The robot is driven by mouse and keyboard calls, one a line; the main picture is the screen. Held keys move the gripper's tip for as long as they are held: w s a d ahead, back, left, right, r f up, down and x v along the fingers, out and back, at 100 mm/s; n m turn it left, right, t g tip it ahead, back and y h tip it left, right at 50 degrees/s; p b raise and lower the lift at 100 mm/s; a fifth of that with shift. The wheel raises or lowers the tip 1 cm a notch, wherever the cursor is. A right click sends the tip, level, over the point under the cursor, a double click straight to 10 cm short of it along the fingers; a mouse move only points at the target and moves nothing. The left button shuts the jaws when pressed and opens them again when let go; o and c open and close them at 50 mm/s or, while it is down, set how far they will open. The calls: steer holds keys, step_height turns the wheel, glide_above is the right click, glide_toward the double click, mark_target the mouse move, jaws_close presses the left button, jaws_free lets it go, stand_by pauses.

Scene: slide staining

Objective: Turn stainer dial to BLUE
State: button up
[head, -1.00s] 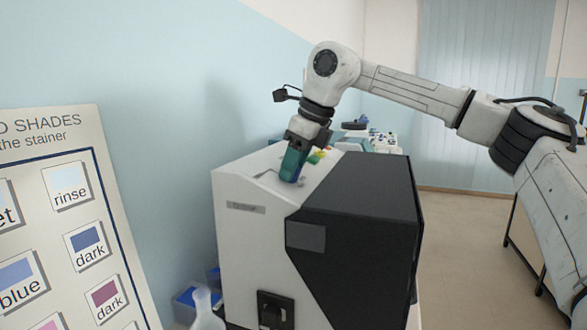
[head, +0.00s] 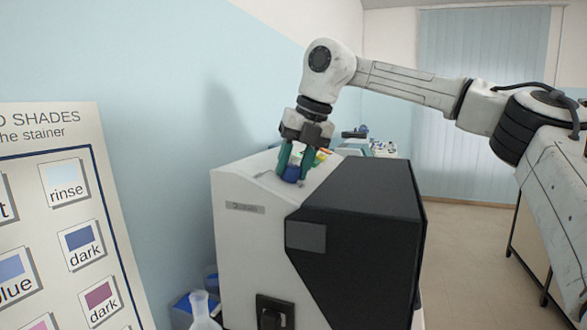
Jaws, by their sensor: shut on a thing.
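The stainer (head: 253,231) is a white and black box in the middle of the head view. Its dial (head: 291,174) is a small blue knob on the sloped white top. My gripper (head: 294,171) points down from above, with its green fingers on both sides of the dial, shut on it. The markings around the dial are too small to read, so the setting it points at cannot be told. Part of the top behind the fingers is hidden.
Coloured patches, yellow, green and red, lie on the stainer's top just behind my gripper. A shade chart (head: 112,190) stands at the left. A glass flask (head: 200,309) and blue boxes stand at the stainer's lower left. Open floor lies at the right.

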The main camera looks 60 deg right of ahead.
steer(key=m+b, duration=0.1)
steer(key=m, duration=0.4)
steer(key=shift+d+m, duration=0.1)
steer(key=shift+m, duration=2.3)
steer(key=o, duration=1.1)
steer(key=shift+c, duration=0.2)
steer(key=p+v, duration=0.6)
steer(key=v, duration=0.4)
steer(key=shift+d+r+p, duration=0.2)
steer(key=shift+r+p, duration=0.15)
steer(key=shift+r, duration=0.05)
